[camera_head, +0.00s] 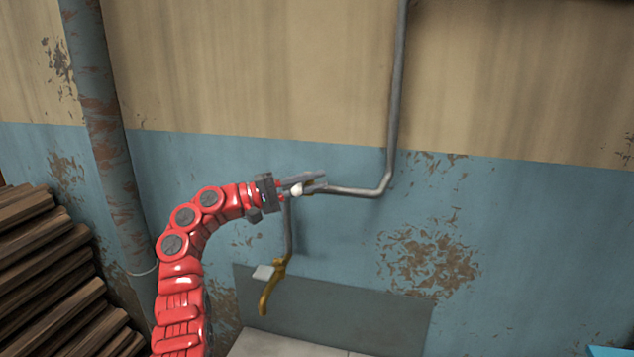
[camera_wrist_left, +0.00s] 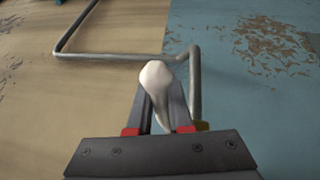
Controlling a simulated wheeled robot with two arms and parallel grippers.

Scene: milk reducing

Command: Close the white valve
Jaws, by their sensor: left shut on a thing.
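The white valve handle (camera_wrist_left: 156,84) is a pale, rounded lever seen close up in the left wrist view. In the head view the white valve (camera_head: 296,189) is a small pale spot where the grey pipe bends. My left gripper (camera_head: 318,183) is at the pipe and shut on the white valve. In the left wrist view the left gripper's fingers (camera_wrist_left: 163,105) lie on both sides of the handle. The fingers hide part of the valve in the head view. My right gripper is not in view.
A grey pipe (camera_head: 398,92) comes down the wall and bends left to the valve. A thick rusty pipe (camera_head: 103,130) and stacked wood (camera_head: 45,255) stand at left. The wall right of the pipe is clear.

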